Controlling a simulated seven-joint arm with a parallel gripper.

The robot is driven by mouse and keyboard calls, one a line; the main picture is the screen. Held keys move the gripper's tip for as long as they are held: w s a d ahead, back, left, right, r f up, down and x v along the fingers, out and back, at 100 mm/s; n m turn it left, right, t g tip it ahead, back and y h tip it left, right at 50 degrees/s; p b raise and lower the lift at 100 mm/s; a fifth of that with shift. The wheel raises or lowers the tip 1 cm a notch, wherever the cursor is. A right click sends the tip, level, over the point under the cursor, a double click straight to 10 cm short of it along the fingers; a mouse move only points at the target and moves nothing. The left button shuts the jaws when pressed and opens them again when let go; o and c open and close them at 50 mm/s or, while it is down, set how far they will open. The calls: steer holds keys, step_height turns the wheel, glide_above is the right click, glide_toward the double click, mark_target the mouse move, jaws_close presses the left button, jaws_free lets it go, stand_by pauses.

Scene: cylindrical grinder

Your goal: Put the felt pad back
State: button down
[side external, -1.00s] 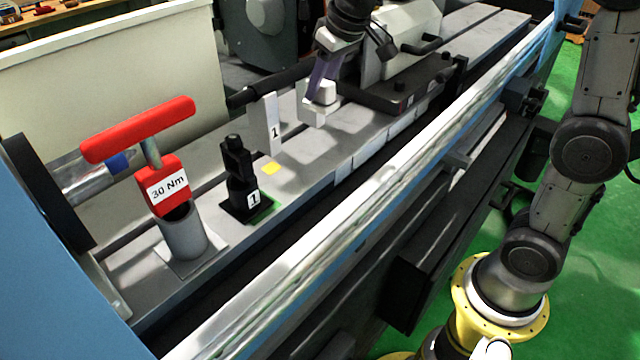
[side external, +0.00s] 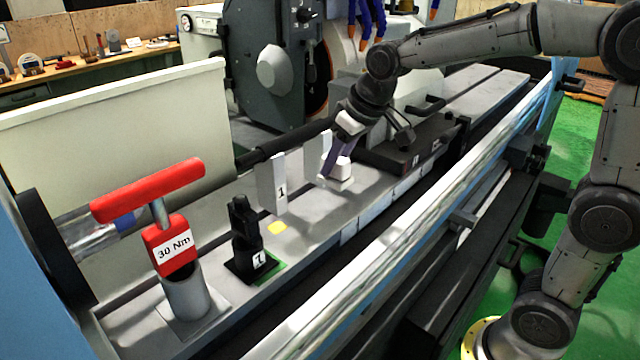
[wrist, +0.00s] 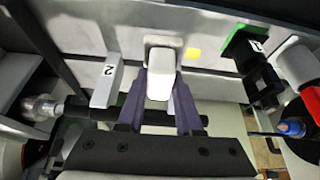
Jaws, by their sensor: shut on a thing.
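My gripper (side external: 342,152) has purple fingers, shut on a white block that I take to be the felt pad (side external: 337,181). The pad has a narrower upper part between the fingers and a wider, flat lower part. In the wrist view my gripper (wrist: 162,95) grips this upper part, and the pad (wrist: 163,42) shows its wider part beyond the fingertips. The pad is low over the grey machine table (side external: 315,222), right of the upright plate marked 1 (side external: 272,185). I cannot tell whether it touches the table.
A yellow patch (side external: 277,228) lies on the table. A black fixture marked 1 (side external: 245,240) stands on a green base, beside a red-handled 30 Nm tool (side external: 170,245) in a grey cup. A plate marked 2 (wrist: 107,80) is near my fingers. A dark bar (side external: 290,143) runs behind.

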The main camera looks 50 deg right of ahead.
steer(key=s+d+r, duration=0.2)
steer(key=s, duration=0.9)
steer(key=w+f, duration=0.3)
steer(key=w, duration=0.1)
steer(key=w+f, duration=0.3)
steer(key=w, duration=0.2)
steer(key=w+d+f, duration=0.1)
steer(key=w+f, duration=0.2)
steer(key=w, duration=0.1)
steer(key=shift+w+f, duration=0.3)
steer(key=shift+f, duration=0.75)
steer(key=shift+w+f, duration=0.1)
steer(key=shift+f, duration=0.75)
steer(key=shift+f, duration=0.1)
steer(key=c, duration=0.6)
jaws_free()
steer(key=shift+f, duration=0.1)
